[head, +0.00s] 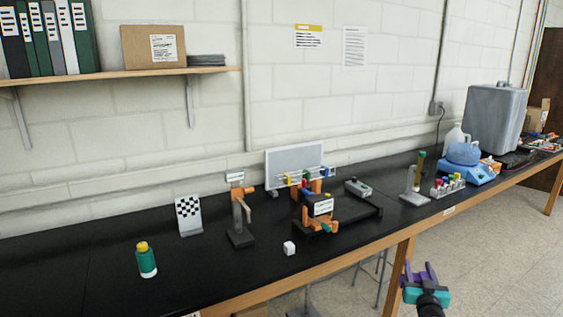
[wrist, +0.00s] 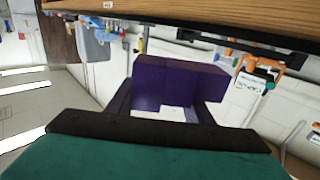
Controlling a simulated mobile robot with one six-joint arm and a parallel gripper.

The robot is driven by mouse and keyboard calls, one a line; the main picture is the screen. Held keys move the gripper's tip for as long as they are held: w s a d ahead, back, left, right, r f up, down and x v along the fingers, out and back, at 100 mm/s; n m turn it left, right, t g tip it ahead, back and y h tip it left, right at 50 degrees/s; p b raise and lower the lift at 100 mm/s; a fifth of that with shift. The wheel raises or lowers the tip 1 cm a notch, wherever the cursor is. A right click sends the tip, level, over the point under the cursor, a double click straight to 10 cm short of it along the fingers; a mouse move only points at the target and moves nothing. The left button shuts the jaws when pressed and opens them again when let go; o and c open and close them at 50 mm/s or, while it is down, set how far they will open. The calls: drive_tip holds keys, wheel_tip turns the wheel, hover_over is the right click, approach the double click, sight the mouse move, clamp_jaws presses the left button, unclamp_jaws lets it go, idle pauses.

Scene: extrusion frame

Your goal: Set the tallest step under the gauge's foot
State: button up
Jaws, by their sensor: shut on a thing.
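My gripper (head: 420,277) is off the bench's front edge at the lower right in the head view, over the floor. In the wrist view its two dark fingers (wrist: 165,112) are shut on a purple block (wrist: 178,82) with a stepped outline. The block sticks out past the fingertips; in the head view I cannot part it clearly from the purple fingers. A stand with a dark base, grey post and orange arm (head: 240,208) is on the bench, left of centre; it may be the gauge. Its foot is too small to make out.
The black bench (head: 110,262) runs along the wall. A green bottle (head: 146,262), checkered plate (head: 188,214), small white cube (head: 289,248), orange-and-black fixture (head: 318,208) and slim grey stand (head: 414,187) stand on it. Bare bench lies around the bottle.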

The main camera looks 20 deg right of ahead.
drive_tip(key=w+a+n+t+y+b, duration=0.15)
drive_tip(key=w+a+n+y, duration=0.4)
drive_tip(key=a, duration=0.85)
drive_tip(key=w+a+n+t+y+b, duration=0.1)
drive_tip(key=w+a+n+y+b, duration=0.15)
drive_tip(key=w+a+y, duration=0.65)
drive_tip(key=s+a+f+n+g+y, duration=0.1)
drive_tip(key=a+n+g+y, duration=0.1)
drive_tip(key=a, duration=0.7)
drive_tip(key=s+a+f+n+g+y+b, duration=0.1)
drive_tip(key=s+a+n+g+y, duration=0.1)
drive_tip(key=a, duration=0.7)
drive_tip(key=s+a+f+n+g+y, duration=0.1)
drive_tip(key=a+n+y, duration=0.4)
drive_tip(key=a, duration=0.5)
drive_tip(key=shift+s+g, duration=0.55)
drive_tip(key=shift+g, duration=0.7)
drive_tip(key=shift+a+y, duration=0.1)
drive_tip(key=shift+y, duration=0.15)
